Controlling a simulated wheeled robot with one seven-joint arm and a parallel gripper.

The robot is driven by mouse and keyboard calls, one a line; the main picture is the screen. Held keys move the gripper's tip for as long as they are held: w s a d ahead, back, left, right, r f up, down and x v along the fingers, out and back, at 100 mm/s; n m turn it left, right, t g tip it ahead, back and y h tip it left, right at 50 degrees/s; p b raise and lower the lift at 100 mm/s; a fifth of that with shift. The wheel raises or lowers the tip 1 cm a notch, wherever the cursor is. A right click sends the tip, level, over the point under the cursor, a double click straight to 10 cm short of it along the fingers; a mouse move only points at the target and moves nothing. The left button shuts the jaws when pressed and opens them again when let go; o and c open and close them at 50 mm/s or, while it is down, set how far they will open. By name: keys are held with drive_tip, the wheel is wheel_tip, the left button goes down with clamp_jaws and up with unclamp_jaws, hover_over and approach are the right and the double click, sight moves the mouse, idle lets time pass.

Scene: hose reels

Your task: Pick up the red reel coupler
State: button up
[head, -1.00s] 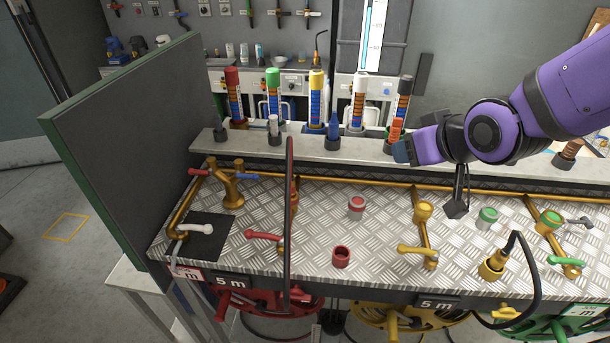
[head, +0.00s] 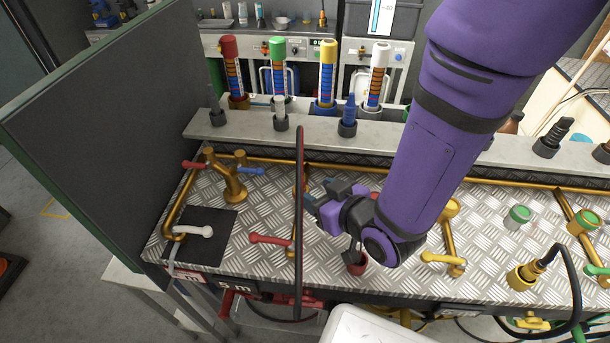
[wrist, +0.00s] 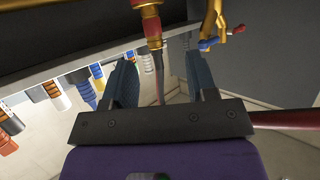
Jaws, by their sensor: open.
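The red coupler (wrist: 151,26), with brass-coloured bands, hangs at the top of the wrist view, ahead of and between my finger lines. A dark hose (head: 298,225) arches up in front of the bench in the head view and hides most of the coupler there. My gripper (head: 322,197) is just right of this hose, fingers pointing left. In the wrist view my gripper (wrist: 160,60) is open, with blue fingers apart and nothing clamped between them. Whether a finger touches the hose cannot be told.
A red cup-shaped fitting (head: 357,266) is partly hidden below my wrist. A red-handled valve (head: 268,240) lies left of the hose. The brass tap (head: 233,185) stands further left, near a dark panel (head: 110,140). Coloured tubes (head: 328,75) line the back.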

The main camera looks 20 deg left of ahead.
sight(300, 183)
drive_tip(key=x, duration=0.4)
drive_tip(key=shift+w+a+f, duration=0.1)
drive_tip(key=shift+w+a, duration=0.05)
drive_tip(key=shift+a, duration=0.05)
drive_tip(key=shift+w+x, duration=0.2)
drive_tip(key=shift+x, duration=1.2)
drive_tip(key=shift+w+x, duration=0.2)
drive_tip(key=shift+x, duration=1.2)
drive_tip(key=shift+d, duration=0.2)
clamp_jaws()
